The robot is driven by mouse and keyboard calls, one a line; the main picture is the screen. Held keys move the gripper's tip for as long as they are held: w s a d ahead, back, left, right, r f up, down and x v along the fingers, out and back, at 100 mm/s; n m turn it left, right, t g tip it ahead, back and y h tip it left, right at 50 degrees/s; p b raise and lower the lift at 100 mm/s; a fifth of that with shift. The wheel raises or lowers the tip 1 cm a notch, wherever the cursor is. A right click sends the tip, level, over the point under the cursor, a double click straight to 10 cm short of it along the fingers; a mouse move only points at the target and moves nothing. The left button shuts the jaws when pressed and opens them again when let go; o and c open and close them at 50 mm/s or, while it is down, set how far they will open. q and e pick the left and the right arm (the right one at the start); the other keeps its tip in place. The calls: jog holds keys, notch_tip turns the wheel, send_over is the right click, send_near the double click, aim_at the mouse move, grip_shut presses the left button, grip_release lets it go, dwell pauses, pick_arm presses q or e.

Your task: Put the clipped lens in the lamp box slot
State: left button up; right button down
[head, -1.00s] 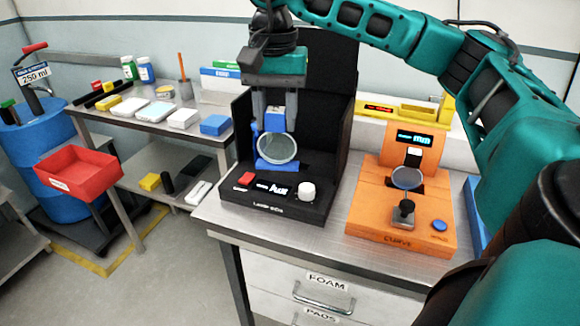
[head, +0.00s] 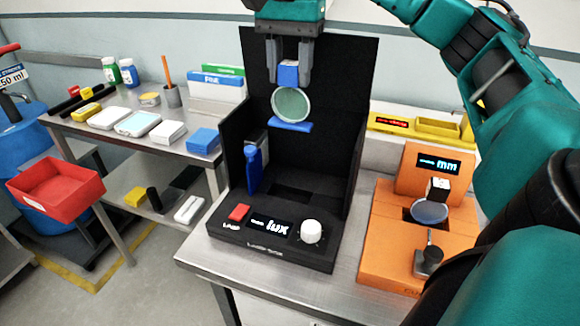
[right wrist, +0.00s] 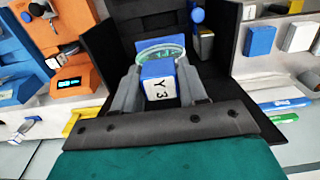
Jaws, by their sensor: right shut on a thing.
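My right gripper (head: 289,72) points down and is shut on the blue block at the top of the clipped lens (head: 291,104), a round greenish glass with a blue foot below. The lens hangs upright over the black lamp box (head: 272,244), clear of its floor, in front of its tall back wall. A dark rectangular slot (head: 293,190) shows in the box floor, below the lens. In the right wrist view the clip's white face (right wrist: 159,89) reads "Y3", with the lens rim (right wrist: 160,53) beyond it. My left gripper is not in view.
A blue-and-grey part (head: 253,165) stands inside the box's left wall. The orange gauge (head: 415,225) with another lens stands to the right. A side table (head: 130,140) with small boxes and a red bin (head: 57,188) are at the left.

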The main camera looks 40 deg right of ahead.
aim_at(291, 127)
notch_tip(291, 127, down, 7)
jog(key=b, duration=0.2)
jog(key=shift+s+b, duration=0.1)
jog(key=shift+b, duration=0.3)
notch_tip(291, 127, down, 6)
jog(key=shift+f, duration=0.25)
notch_tip(291, 127, down, 5)
jog(key=shift+b, duration=0.3)
jog(key=shift+f, duration=0.25)
jog(key=c, duration=0.8)
grip_release()
jog(key=shift+r, duration=0.1)
jog(key=shift+o, duration=1)
